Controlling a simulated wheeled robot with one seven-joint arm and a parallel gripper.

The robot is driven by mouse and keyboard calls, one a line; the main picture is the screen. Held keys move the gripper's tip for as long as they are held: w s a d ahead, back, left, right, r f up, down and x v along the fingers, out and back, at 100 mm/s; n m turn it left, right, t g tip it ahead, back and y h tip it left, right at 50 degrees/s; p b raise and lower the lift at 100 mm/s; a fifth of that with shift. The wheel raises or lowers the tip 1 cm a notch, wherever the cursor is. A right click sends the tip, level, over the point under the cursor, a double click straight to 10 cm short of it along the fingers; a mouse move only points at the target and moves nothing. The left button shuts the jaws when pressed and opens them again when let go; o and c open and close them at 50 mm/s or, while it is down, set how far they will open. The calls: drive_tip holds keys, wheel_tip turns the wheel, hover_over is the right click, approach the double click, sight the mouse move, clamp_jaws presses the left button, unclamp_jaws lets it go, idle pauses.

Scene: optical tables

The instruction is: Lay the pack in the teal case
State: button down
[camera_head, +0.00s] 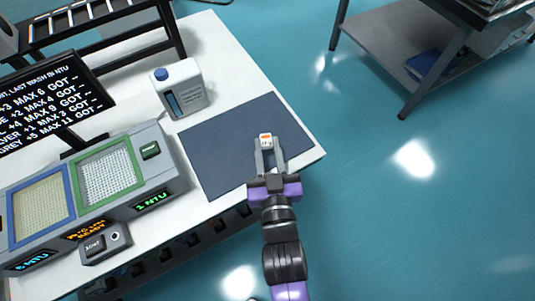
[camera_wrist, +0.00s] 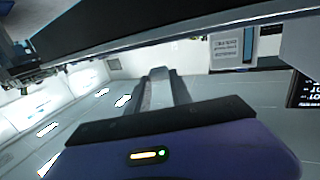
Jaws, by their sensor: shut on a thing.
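My gripper (camera_head: 268,150) is over the right part of the dark mat, reaching in from the lower right. It is shut on a small white pack (camera_head: 265,139) with an orange mark, which shows at the fingertips. I cannot tell whether the pack touches the mat. In the wrist view, the grey fingers (camera_wrist: 158,90) point away from the purple gripper body, and the pack cannot be made out there. I see no case that is clearly teal in either view.
The dark mat (camera_head: 225,140) lies on the white table (camera_head: 228,45). A white jug (camera_head: 184,88) with a blue cap stands behind it. A device with blue- and green-framed panels (camera_head: 106,173) and a text screen (camera_head: 55,100) are left. A grey cart (camera_head: 392,40) holds a blue item (camera_head: 427,64).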

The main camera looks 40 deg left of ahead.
sight(268, 160)
drive_tip(key=shift+f+b, duration=0.3)
drive_tip(key=shift+f, duration=1.45)
drive_tip(key=shift+f, duration=0.1)
drive_tip(key=c, duration=1.1)
unclamp_jaws()
drive_tip(key=shift+c, duration=0.2)
drive_tip(key=shift+r, duration=0.2)
drive_tip(key=v, duration=1.2)
drive_tip(key=shift+b, duration=0.3)
